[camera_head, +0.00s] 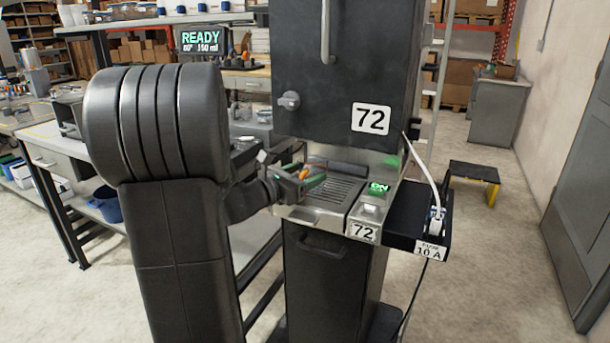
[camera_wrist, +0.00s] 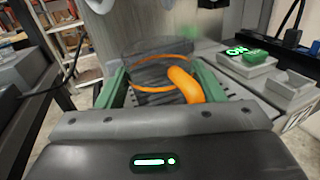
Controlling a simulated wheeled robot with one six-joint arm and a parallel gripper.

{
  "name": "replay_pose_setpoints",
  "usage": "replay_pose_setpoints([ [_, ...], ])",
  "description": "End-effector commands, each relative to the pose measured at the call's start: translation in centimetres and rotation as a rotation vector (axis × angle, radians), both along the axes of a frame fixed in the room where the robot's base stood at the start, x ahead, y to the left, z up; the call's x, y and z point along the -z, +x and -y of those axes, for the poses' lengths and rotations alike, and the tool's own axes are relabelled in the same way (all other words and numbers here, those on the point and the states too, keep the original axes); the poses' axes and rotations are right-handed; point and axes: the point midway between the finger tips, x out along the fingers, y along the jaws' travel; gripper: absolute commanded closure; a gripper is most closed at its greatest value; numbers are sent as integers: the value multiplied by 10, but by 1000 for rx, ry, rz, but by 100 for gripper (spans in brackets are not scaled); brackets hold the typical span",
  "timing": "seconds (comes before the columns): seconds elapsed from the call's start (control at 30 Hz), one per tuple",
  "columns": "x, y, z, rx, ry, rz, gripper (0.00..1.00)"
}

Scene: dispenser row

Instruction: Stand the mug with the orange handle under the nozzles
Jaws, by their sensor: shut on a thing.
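The mug is clear, with an orange handle (camera_wrist: 184,84) and orange bands. In the wrist view it stands between the green fingers of my gripper (camera_wrist: 160,82), which is shut on it. The mug looks upright, with the handle towards the wrist camera. In the head view my gripper (camera_head: 304,182) is at the left part of the slatted drip tray (camera_head: 342,191) of dispenser 72 (camera_head: 345,75); only a bit of orange shows there. I cannot tell whether the mug touches the tray. The nozzles are not clearly visible.
A lit green ON switch (camera_head: 379,187) sits right of the tray. A black side shelf (camera_head: 420,232) labelled 10 A holds a plug and cable. A display (camera_head: 201,40) reads READY. A black step stool (camera_head: 474,173) stands to the right, with clear floor around it.

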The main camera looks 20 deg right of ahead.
Motion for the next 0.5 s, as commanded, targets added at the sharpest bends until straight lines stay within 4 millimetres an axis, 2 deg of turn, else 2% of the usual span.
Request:
replay_pose_setpoints([
  [0.03, 1, 0, 0, 0, 0, 1, 61],
  [0.07, 1, 0, 0, 0, 0, 0, 34],
  [0.17, 0, 0, 0, 0, 0, 0, 15],
  [0.5, 1, -1, -2, -1, 0, 0, 13],
])
